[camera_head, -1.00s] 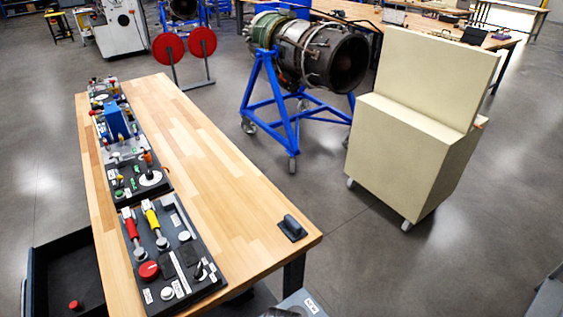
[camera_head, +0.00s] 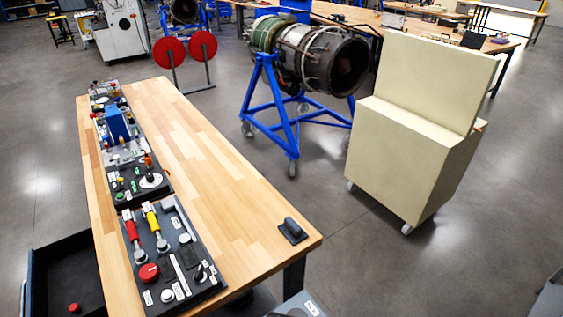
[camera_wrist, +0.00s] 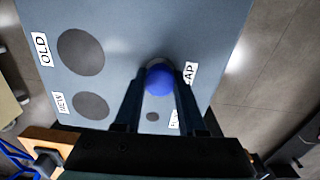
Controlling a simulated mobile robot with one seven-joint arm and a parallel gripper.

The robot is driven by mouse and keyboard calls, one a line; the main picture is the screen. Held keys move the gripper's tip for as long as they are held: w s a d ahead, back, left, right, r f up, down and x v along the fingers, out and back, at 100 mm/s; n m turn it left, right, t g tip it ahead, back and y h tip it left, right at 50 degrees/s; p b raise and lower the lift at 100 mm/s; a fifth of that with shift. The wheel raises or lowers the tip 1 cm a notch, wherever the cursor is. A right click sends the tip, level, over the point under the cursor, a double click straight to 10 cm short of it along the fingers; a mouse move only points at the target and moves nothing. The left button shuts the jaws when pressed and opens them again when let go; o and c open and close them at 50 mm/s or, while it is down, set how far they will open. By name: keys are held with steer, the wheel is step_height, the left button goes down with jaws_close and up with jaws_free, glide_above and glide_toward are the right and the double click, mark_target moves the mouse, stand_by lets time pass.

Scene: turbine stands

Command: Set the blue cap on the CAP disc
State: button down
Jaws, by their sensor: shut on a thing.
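The blue cap (camera_wrist: 159,80) is a round, shiny piece held between the fingertips of my gripper (camera_wrist: 158,90) in the wrist view. My gripper is shut on it. The cap is over the grey panel (camera_wrist: 130,20), beside the partly covered CAP label (camera_wrist: 190,72). A dark edge shows just behind the cap, likely the CAP disc, which is mostly hidden. I cannot tell whether the cap touches it. In the head view neither my gripper nor the cap shows.
The panel also has a large dark disc (camera_wrist: 80,52) by the OLD label, a smaller one (camera_wrist: 90,106) by NEW, and a small disc (camera_wrist: 153,116) between my fingers. In the head view a wooden bench (camera_head: 220,180) with control boards stands left of a turbine (camera_head: 310,55) and a cream cart (camera_head: 410,150).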

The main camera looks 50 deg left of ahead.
steer(key=shift+s+d+f, duration=0.15)
steer(key=shift+s+f, duration=0.05)
steer(key=shift+f, duration=0.15)
steer(key=c, duration=0.6)
jaws_free()
steer(key=shift+o, duration=1)
steer(key=shift+w+r, duration=0.1)
steer(key=shift+w, duration=0.15)
steer(key=shift+o, duration=0.8)
steer(key=shift+r, duration=0.15)
